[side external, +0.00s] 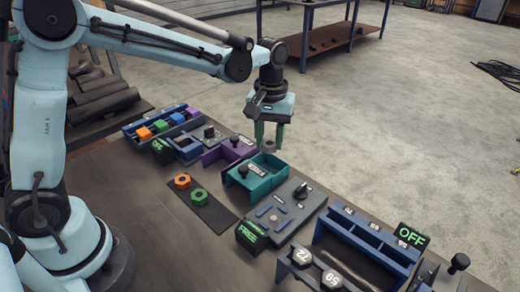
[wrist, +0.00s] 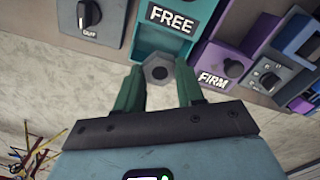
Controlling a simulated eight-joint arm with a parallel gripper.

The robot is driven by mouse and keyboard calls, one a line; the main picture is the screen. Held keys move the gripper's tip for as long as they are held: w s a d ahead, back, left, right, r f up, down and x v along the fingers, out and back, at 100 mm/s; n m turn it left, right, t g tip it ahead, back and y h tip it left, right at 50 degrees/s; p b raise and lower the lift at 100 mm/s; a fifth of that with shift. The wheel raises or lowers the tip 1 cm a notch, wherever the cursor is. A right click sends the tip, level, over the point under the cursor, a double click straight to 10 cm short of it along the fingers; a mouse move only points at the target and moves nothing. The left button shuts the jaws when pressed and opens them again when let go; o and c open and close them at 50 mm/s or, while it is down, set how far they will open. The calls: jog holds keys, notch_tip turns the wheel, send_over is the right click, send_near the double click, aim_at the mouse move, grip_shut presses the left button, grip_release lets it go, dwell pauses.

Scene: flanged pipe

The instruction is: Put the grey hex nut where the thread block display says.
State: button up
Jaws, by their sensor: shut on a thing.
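My gripper (side external: 269,136) is shut on the grey hex nut (side external: 268,147), held in the air above the back of the teal bin. The teal bin (side external: 262,183) bears a label reading FREE in the wrist view (wrist: 170,18). The purple bin (side external: 213,157) beside it has a label reading FIRM (wrist: 213,80). A grey block (side external: 309,212) with a black knob has a lit green display reading FREE (side external: 252,234). I cannot tell for certain that this is the thread block.
An orange nut (side external: 182,181) and a green nut (side external: 199,195) lie on a dark mat (side external: 215,215). A blue rack (side external: 350,234) stands at the right by an OFF display (side external: 411,237). A blue tray (side external: 131,139) holds coloured blocks at the far left.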

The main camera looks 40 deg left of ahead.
aim_at(271, 143)
jog(key=shift+f, duration=1.65)
jog(key=shift+f, duration=1.3)
jog(key=o, duration=1)
jog(key=shift+w+d, duration=0.1)
jog(key=shift+c, duration=0.4)
jog(key=shift+o, duration=1.2)
jog(key=shift+r, duration=3.5)
